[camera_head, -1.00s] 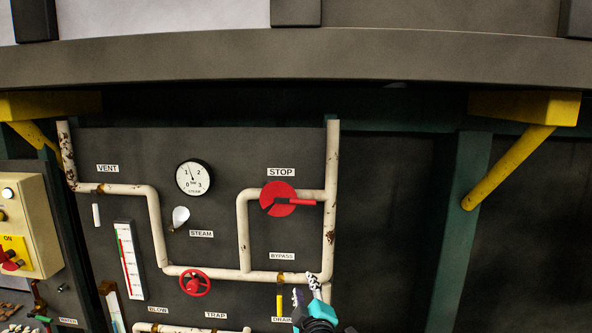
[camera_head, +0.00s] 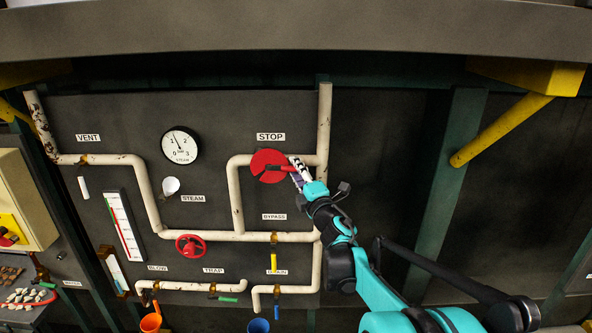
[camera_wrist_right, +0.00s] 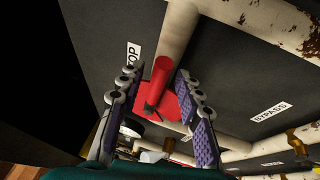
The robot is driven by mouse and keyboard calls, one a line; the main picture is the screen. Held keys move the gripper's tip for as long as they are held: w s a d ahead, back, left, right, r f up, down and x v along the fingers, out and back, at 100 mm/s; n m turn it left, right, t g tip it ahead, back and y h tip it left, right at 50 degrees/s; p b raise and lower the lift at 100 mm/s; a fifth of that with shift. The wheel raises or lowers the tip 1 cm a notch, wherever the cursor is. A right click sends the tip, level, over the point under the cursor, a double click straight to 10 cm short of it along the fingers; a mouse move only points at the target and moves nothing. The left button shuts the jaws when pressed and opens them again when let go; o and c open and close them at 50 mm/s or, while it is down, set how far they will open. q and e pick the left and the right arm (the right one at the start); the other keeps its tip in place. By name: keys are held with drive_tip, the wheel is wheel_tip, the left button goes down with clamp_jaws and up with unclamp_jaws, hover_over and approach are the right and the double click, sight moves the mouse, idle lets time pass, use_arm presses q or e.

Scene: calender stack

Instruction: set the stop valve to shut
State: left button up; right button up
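The stop valve (camera_head: 264,160) is a red disc with a red lever, under the STOP label (camera_head: 271,137) on the grey panel. Its lever (camera_head: 283,168) points right, roughly along the pipe. My right gripper (camera_head: 296,168) is at the lever's outer end. In the right wrist view the gripper (camera_wrist_right: 155,85) is open. Its two purple-padded fingers stand on either side of the red lever (camera_wrist_right: 160,75), with gaps visible on both sides. The red disc (camera_wrist_right: 155,103) shows beyond the lever. My left gripper is out of view.
Cream pipes (camera_head: 235,200) run around the valve, with a vertical pipe (camera_head: 324,120) just right of it. A red handwheel (camera_head: 190,246), a round gauge (camera_head: 180,145) and a yellow bypass lever (camera_head: 274,262) are nearby.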

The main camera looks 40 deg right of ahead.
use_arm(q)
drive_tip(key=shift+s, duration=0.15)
use_arm(e)
drive_tip(key=shift+w+r, duration=0.1)
drive_tip(key=shift+r, duration=0.05)
clamp_jaws()
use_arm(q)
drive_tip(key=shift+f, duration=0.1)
use_arm(e)
drive_tip(key=shift+w, duration=0.1)
